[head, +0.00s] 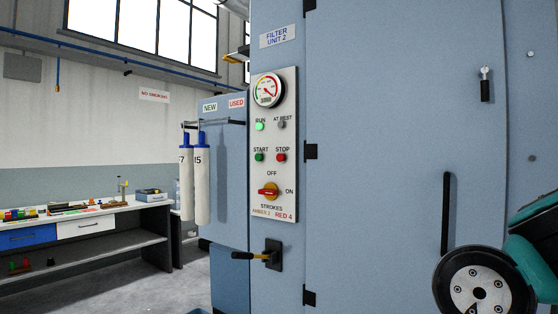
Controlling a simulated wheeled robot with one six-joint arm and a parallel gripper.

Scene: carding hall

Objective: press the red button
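The red button (281,157) sits under the label STOP on the pale control panel (289,205) of the blue-grey filter unit. A green button (259,157) labelled START is to its left. Above them a RUN lamp (259,126) glows green and an AT REST lamp (282,124) looks grey and unlit. Below is a red and yellow rotary switch (268,192) between the words OFF and ON. Nothing covers the red button. A link of my arm shows at the lower right, well away from the panel; my gripper is not in view.
A round gauge (267,90) tops the panel. Two white cartridges (194,183) hang to the left. A workbench (101,212) with tools stands at the far left. A vertical door handle (446,214) is on the right.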

